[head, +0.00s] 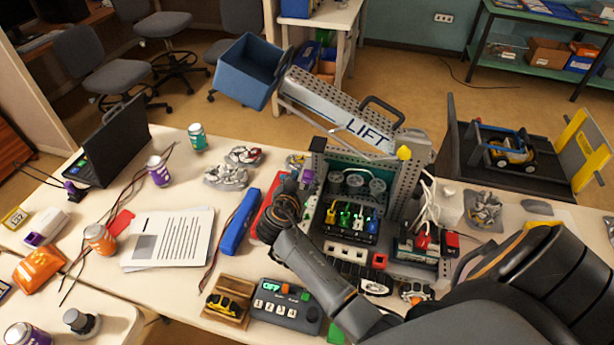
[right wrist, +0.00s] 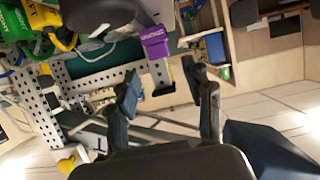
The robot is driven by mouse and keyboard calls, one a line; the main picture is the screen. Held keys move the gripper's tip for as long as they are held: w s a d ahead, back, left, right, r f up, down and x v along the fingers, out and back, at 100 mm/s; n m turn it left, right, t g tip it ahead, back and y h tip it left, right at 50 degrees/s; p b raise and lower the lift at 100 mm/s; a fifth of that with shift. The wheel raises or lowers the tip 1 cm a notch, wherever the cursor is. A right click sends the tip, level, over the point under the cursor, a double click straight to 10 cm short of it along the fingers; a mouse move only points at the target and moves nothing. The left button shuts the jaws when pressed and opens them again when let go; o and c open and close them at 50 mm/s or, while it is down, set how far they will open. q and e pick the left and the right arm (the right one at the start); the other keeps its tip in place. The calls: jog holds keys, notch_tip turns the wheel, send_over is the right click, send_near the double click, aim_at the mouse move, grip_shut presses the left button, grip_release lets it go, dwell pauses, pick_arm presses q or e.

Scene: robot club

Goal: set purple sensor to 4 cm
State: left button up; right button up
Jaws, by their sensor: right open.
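The purple sensor (head: 308,177) sits at the left side of the robot model with the LIFT arm (head: 345,115). In the right wrist view the purple sensor (right wrist: 155,42) shows larger, on a pale upright strip beside a perforated metal plate. My right gripper (head: 291,190) reaches up from below at the model's left side, close to the sensor. In the right wrist view its two fingers (right wrist: 166,88) are spread apart with nothing between them, and the sensor appears just beyond the tips. I cannot tell whether they touch it. No centimetre scale is readable. My left gripper is not in view.
A blue bin (head: 247,75) hangs at the lift's raised end. Coloured plugs (head: 350,218) stand close right of my gripper. A blue case (head: 240,222), papers (head: 168,238) and a control box (head: 287,305) lie left and in front. A black open case (head: 520,165) stands right.

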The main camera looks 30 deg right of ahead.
aim_at(308, 173)
jog(key=b+x, duration=0.1)
jog(key=x, duration=0.3)
jog(key=shift+w+d+f, duration=0.2)
jog(key=shift+d+f, duration=0.05)
jog(key=shift+d, duration=0.05)
jog(key=shift+w+d, duration=0.2)
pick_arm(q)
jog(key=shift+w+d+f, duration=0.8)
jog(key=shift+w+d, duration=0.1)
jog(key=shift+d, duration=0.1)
pick_arm(e)
jog(key=shift+d, duration=0.1)
jog(key=shift+f, duration=0.1)
